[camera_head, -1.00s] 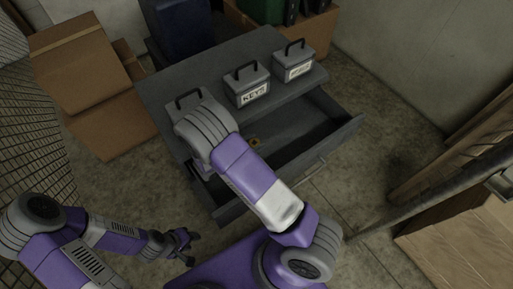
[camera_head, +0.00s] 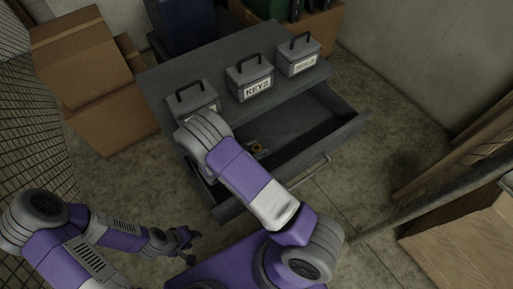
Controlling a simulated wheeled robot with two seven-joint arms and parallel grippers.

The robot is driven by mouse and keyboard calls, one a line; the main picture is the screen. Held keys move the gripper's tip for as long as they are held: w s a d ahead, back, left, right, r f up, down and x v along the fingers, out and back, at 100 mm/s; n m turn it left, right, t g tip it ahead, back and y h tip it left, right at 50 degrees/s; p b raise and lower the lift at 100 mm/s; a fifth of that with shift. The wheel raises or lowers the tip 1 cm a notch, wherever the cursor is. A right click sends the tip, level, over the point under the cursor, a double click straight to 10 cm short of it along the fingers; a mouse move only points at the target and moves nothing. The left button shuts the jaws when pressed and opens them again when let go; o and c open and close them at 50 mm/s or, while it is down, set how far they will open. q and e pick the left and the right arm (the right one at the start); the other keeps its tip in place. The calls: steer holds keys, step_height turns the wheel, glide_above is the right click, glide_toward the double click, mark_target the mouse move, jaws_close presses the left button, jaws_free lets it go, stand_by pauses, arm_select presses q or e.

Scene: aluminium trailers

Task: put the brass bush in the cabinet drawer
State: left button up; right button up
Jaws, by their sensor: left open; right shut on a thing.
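The cabinet drawer (camera_head: 345,130) is pulled open below the grey cabinet top (camera_head: 215,75).
Three grey handled boxes stand on the cabinet top, one labelled KEYS (camera_head: 250,84). Cardboard boxes (camera_head: 85,75) are stacked at the left. A wooden crate (camera_head: 465,245) stands at the lower right, with a dark bar near it. The right part of the drawer is clear.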

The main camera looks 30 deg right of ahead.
steer(key=shift+f, duration=0.3)
steer(key=o, duration=1.3)
steer(key=shift+r, duration=0.1)
steer(key=shift+r, duration=0.4)
steer(key=p+v, duration=0.2)
steer(key=v, duration=0.5)
steer(key=shift+s+a+r+p, duration=0.1)
steer(key=shift+a+r+p, duration=0.1)
steer(key=shift+r+p, duration=0.1)
